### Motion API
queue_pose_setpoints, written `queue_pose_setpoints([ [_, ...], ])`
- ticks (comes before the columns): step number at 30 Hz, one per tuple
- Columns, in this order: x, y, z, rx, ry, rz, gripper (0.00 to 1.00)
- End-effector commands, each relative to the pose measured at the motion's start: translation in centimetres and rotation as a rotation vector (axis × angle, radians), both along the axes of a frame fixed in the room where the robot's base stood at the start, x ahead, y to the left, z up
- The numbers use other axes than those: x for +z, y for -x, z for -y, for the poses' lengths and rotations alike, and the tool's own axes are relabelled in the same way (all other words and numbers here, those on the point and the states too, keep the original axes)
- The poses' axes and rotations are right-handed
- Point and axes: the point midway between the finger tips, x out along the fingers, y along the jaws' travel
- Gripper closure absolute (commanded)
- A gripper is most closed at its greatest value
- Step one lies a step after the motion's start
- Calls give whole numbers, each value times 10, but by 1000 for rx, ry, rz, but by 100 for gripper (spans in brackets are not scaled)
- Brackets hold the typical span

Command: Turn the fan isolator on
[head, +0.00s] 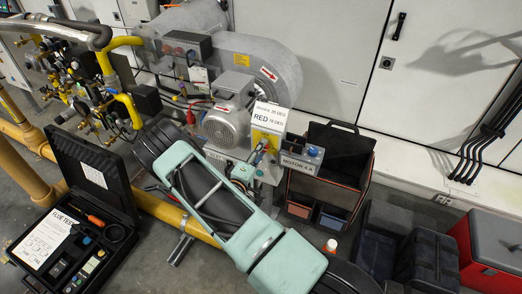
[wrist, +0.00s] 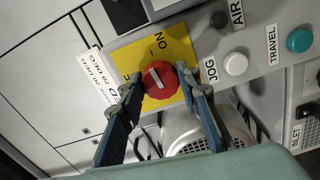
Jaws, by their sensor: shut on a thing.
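The fan isolator is a red rotary knob (wrist: 158,80) with a white pointer bar, on a yellow plate (wrist: 180,47). "ON" is printed above the knob in the wrist view; a label to its left is mostly hidden by a finger. The bar slants from upper left to lower right, between the two labels. My gripper (wrist: 160,84) is shut on the knob, one finger on each side. In the head view the yellow plate (head: 266,139) tops the control box, and my arm hides much of the box.
A white button (wrist: 235,64) labelled JOG and a teal one (wrist: 299,40) labelled TRAVEL sit right of the knob. The motor (head: 230,125) is behind the box. A black tool bag (head: 340,150) stands right, and an open flue test case (head: 93,180) lies left.

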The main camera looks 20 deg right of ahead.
Motion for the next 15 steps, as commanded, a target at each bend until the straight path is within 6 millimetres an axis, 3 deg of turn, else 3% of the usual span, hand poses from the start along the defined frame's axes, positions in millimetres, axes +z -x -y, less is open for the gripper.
queue_pose_setpoints([
  [15, -1, 0, -2, 3, -86, 83, 93],
])
